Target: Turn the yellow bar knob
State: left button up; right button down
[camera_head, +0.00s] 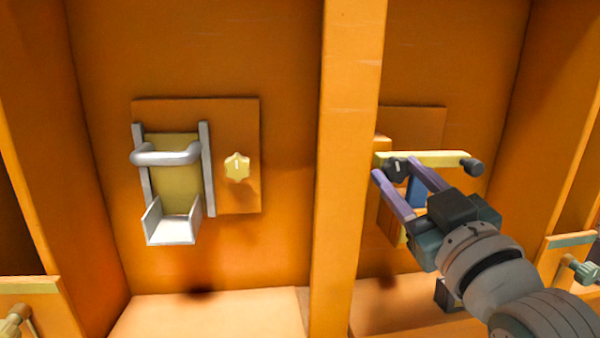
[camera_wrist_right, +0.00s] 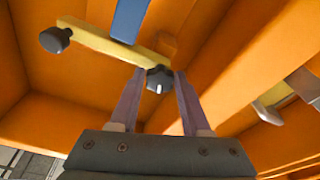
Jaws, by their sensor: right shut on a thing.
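A yellow bar (camera_head: 435,158) lies roughly level in front of the right-hand panel. A dark round knob with a white mark (camera_head: 397,168) is at its left end, and a plain dark knob (camera_head: 472,167) is at its right end. My right gripper (camera_head: 393,170) has its purple fingers on either side of the marked knob. In the right wrist view the marked knob (camera_wrist_right: 159,79) sits between the fingertips (camera_wrist_right: 160,80), and the yellow bar (camera_wrist_right: 100,42) runs up to the left. Finger contact is partly hidden. My left gripper is not in view.
An orange post (camera_head: 345,170) stands just left of the knob. A blue piece (camera_head: 417,192) hangs below the bar. The left panel (camera_head: 240,120) carries a grey handle (camera_head: 166,155), a small tray (camera_head: 173,228) and a yellow lobed knob (camera_head: 237,167).

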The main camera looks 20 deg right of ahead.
jog(key=shift+m, duration=0.7)
jog(key=c, duration=0.8)
grip_release()
jog(key=shift+o, duration=0.2)
jog(key=v, duration=1)
jog(key=shift+b, duration=0.45)
jog(key=shift+w+a+f, duration=0.1)
